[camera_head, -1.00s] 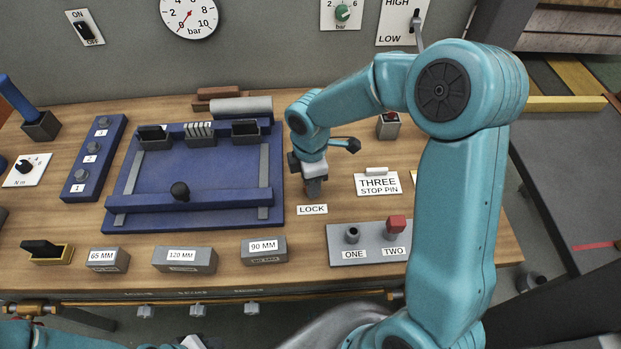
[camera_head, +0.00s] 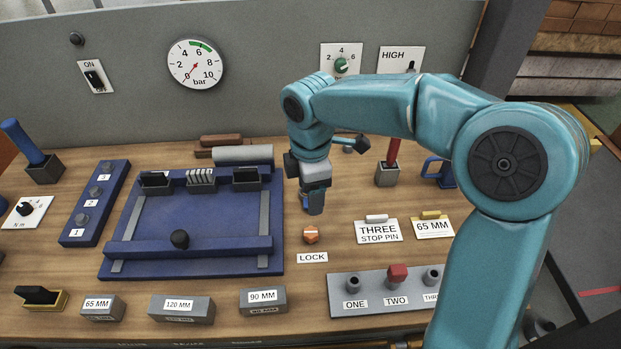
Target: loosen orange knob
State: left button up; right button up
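The orange knob (camera_head: 311,235) sits on the wooden table just behind the LOCK label (camera_head: 312,258). A pale bar marking runs across its top, roughly left to right. My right gripper (camera_head: 313,208) points down above and slightly behind the knob, apart from it. Its fingers look close together from this angle, and I cannot tell whether they are open or shut. Nothing shows hanging from it. My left gripper is out of view.
A blue fixture (camera_head: 190,225) with a black-knobbed sliding bar lies left of the knob. A grey block (camera_head: 385,292) with a red peg at TWO lies front right. Grey gauge blocks (camera_head: 180,309) line the front edge.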

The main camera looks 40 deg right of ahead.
notch_tip(320, 180, up, 3)
dwell(0.7)
